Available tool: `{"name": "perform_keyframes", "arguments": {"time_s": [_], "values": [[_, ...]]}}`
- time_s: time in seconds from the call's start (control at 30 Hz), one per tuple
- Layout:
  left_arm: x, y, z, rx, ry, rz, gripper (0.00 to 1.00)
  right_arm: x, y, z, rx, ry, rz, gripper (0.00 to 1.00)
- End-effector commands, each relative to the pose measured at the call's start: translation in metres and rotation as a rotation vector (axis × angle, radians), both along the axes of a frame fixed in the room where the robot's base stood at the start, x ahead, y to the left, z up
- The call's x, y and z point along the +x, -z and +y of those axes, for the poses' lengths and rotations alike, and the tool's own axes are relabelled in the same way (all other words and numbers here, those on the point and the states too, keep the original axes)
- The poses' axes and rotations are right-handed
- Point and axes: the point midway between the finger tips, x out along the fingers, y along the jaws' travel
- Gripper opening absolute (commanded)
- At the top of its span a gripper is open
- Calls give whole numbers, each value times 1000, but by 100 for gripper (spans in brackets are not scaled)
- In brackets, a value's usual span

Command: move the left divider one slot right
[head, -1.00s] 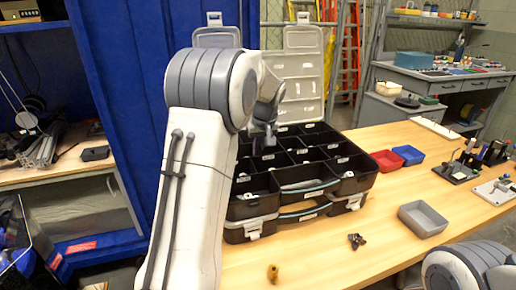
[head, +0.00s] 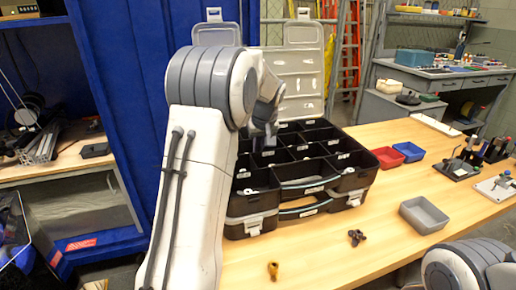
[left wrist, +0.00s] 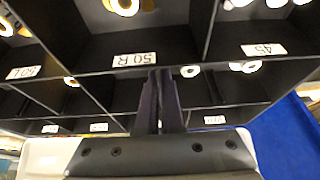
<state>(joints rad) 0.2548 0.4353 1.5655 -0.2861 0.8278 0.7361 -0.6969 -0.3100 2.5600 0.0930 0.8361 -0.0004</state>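The black divided case (head: 352,183) stands open on the bench in the head view, with small fittings in some compartments. My left gripper (head: 267,143) reaches down into its back left part, partly behind my own arm. In the left wrist view, the two dark fingers of my left gripper (left wrist: 160,100) stand close together among the compartments, just below the "50 R" label (left wrist: 134,59). A narrow dark strip lies between them; I cannot tell whether it is the left divider or a gap. Dark walls blend together here. My right gripper is out of view.
The case's clear lid (head: 302,75) stands raised behind it. Red (head: 387,158) and blue (head: 409,152) bins stand to its right, and a grey tray (head: 424,215) is nearer. A brass fitting (head: 273,271) and a dark part (head: 356,238) lie in front. Bench between is free.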

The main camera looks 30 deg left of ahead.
Motion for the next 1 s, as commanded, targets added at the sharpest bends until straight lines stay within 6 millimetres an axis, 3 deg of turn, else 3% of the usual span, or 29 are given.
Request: {"name": "perform_keyframes", "arguments": {"time_s": [0.03, 0.13, 0.53, 1.0], "values": [[0, 0, 0, 0, 0, 0, 0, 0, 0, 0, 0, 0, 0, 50], [0, 0, 0, 0, 0, 0, 38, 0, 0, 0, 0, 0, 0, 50], [-1, -6, -2, 1, 0, -2, 39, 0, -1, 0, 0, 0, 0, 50], [-22, -83, -25, 0, 2, -3, 39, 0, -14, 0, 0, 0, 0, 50]]}}
